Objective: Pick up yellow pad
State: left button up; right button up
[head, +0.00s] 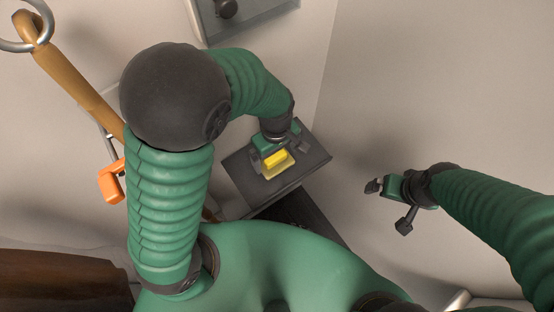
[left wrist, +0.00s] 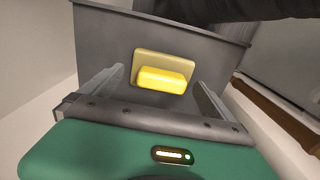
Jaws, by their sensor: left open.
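The yellow pad (head: 275,158) rests on a dark grey surface below my left gripper. A paler yellow flat piece shows against the pad; I cannot tell whether it is part of it. In the left wrist view the pad (left wrist: 163,80) lies beyond and between the two fingers, with space on both sides. My left gripper (head: 279,150) is open and empty; it also shows in the left wrist view (left wrist: 152,95). My right gripper (head: 388,204) is open and empty, well to the right of the pad.
The dark grey surface (head: 236,172) has raised edges and stands close to the pale walls. An orange object (head: 111,184) hangs at the left beside a wooden rail (head: 75,78). A grey panel with a dark knob (head: 227,8) is at the top. Brown furniture (head: 60,283) is at lower left.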

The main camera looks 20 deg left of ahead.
aim_at(276, 156)
pick_arm(q)
jog(key=shift+s+a+f, duration=0.1)
jog(key=shift+a+f, duration=0.2)
jog(key=shift+f, duration=0.5)
jog(key=shift+a+f, duration=0.1)
jog(key=shift+d, duration=0.45)
jog(key=shift+c, duration=1.1)
jog(key=shift+d, duration=0.3)
jog(key=c, duration=0.5)
jog(key=shift+a, duration=0.2)
jog(key=c, duration=0.4)
jog(key=shift+a, duration=0.3)
jog(key=shift+r, duration=0.4)
jog(key=r, duration=0.3)
jog(key=r+p, duration=0.1)
jog(key=r, duration=0.4)
jog(key=shift+d+r, duration=0.35)
jog(key=shift+r, duration=0.3)
jog(key=shift+a, duration=0.2)
pick_arm(e)
jog(key=shift+s+a+r, duration=0.1)
jog(key=shift+a+r, duration=0.1)
jog(key=shift+r, duration=0.45)
